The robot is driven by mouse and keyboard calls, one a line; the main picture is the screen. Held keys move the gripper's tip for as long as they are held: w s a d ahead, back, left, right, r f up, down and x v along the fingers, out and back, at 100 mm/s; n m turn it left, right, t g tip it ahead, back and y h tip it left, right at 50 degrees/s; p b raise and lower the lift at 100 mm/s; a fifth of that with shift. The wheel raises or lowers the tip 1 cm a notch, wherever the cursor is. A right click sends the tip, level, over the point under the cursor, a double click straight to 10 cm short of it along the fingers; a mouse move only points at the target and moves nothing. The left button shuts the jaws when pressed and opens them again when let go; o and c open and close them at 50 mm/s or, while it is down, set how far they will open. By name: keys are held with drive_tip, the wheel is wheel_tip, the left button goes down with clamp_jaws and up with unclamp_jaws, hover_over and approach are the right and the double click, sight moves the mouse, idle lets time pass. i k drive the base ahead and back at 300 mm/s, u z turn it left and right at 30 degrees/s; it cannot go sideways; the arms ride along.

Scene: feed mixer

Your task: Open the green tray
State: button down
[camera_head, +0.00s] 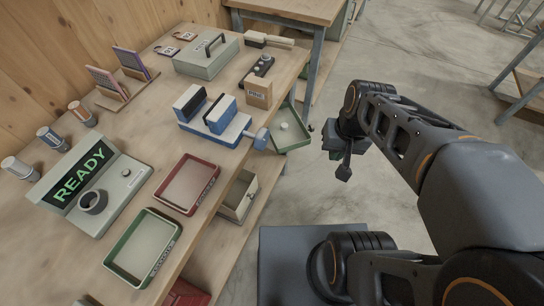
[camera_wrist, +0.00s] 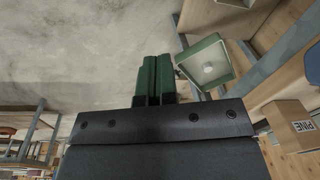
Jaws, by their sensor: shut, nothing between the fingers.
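A green tray (camera_head: 293,135) juts out from under the table's right edge, with a small pale round thing in it. It also shows in the wrist view (camera_wrist: 217,75), just right of my fingers. My gripper (camera_head: 344,172) hangs over open floor to the right of this tray, apart from it. In the wrist view my gripper's green fingers (camera_wrist: 154,78) lie together with nothing between them. Another green-rimmed tray (camera_head: 112,258) with a label lies flat on the tabletop at the front.
A red-rimmed tray (camera_head: 160,198), a READY panel box (camera_head: 118,200), a blue vise-like device (camera_head: 229,131) and a PINE block (camera_head: 258,91) stand on the table. A beige drawer (camera_head: 240,205) juts out below the edge.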

sight(297, 136)
drive_tip(key=k, duration=0.45)
drive_tip(key=z, duration=1.25)
drive_tip(key=i, duration=1)
drive_tip(key=u, duration=4.6)
